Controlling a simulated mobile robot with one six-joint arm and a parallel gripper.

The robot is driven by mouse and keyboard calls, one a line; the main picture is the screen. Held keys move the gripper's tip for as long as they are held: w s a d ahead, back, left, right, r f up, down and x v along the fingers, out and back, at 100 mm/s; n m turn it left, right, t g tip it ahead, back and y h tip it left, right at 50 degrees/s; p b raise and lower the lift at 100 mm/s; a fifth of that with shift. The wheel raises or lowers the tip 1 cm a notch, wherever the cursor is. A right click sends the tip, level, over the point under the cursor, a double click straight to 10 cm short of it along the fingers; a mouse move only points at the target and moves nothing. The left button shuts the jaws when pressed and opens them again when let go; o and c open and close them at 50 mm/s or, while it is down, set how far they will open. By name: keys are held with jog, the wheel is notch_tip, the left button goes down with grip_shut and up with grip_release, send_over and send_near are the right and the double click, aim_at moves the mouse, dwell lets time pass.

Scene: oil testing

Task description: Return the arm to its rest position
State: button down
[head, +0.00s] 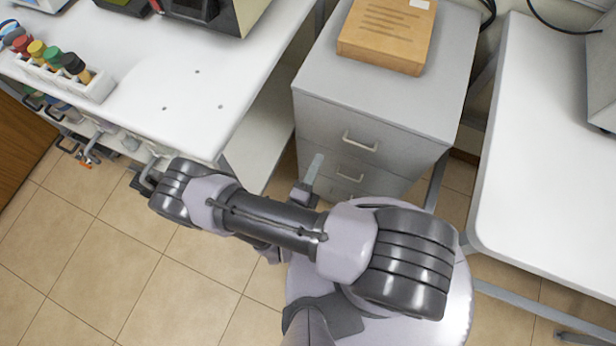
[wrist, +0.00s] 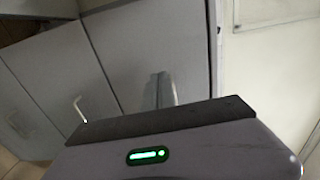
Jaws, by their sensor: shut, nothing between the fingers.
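My arm is folded over my base in the lower middle of the head view. My gripper (head: 314,170) shows partly behind the arm, with its fingers pointing up in the picture towards the grey drawer cabinet (head: 325,105). In the wrist view my gripper's fingers (wrist: 164,90) stick up beyond the dark edge of the gripper body. They are together with nothing between them. The gripper is apart from the cabinet front, and part of it is hidden by the arm.
A white table (head: 190,100) on the left holds a rack of coloured-cap bottles (head: 62,72). Another white table (head: 550,150) stands at the right. Tiled floor (head: 110,260) is open at the lower left.

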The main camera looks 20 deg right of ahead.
jog(key=v, duration=0.4)
jog(key=s+r+n+g+y, duration=0.2)
jog(key=r+n, duration=0.8)
jog(key=r, duration=1)
jog(key=s+r+n+g+y, duration=0.3)
jog(key=r+n+g+y, duration=0.3)
jog(key=r+n+y, duration=0.5)
notch_tip(320, 180, up, 9)
jog(key=shift+d, duration=0.15)
